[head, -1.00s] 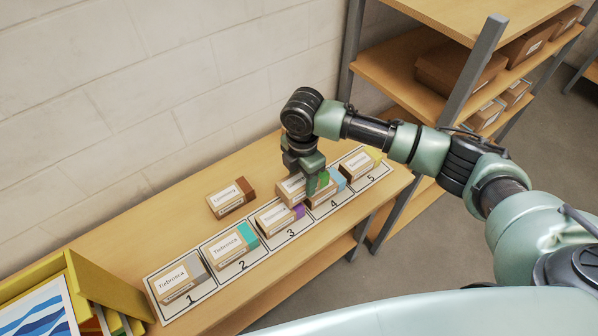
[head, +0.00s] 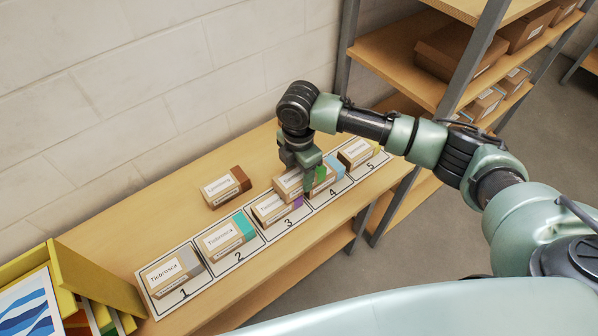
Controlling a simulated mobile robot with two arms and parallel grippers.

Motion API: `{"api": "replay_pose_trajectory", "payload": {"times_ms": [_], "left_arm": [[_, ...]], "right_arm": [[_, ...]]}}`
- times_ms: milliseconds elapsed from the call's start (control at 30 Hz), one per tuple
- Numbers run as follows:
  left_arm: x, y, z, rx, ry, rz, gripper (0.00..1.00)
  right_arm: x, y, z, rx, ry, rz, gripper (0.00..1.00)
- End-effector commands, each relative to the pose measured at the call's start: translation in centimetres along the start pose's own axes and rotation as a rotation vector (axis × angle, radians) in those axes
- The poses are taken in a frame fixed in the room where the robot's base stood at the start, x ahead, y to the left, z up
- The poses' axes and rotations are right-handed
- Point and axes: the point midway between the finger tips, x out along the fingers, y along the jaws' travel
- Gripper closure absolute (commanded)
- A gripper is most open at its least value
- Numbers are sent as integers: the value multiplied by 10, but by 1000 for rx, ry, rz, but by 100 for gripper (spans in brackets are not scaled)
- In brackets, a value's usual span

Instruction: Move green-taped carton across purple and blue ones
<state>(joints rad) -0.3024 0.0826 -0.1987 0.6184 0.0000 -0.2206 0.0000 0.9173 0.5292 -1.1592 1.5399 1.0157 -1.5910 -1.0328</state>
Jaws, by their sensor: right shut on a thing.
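My right gripper (head: 304,178) is shut on the green-taped carton (head: 288,184) and partly covers it. The green tape (head: 320,178) shows at the carton's right end. The carton is held above the row, behind and over the gap between the purple-taped and blue-taped cartons. The purple-taped carton (head: 270,209) lies on space 3, its purple end partly hidden under the held carton. The blue-taped carton (head: 337,168) is on space 4, partly hidden by the gripper and held carton. My left gripper is not in view.
A brown-taped carton (head: 220,189) lies behind the row. A yellow holder (head: 95,283) stands left; shelving (head: 400,72) stands right.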

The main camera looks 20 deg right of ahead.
Motion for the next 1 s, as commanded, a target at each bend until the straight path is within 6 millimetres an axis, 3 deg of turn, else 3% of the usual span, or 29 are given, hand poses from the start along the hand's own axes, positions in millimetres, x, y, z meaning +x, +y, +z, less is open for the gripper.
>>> {"api": "replay_pose_trajectory", "payload": {"times_ms": [167,200,267,300,667,1000], "left_arm": [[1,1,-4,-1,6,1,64],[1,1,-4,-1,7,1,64],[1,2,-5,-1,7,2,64],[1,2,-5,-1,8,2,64],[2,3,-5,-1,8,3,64],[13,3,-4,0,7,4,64]], "right_arm": [[6,0,0,-1,0,0,92],[6,0,0,-1,0,0,40],[6,0,0,-1,0,0,24],[6,0,0,-1,0,0,21],[2,0,0,0,0,1,21],[-51,1,0,-1,0,4,21]]}}
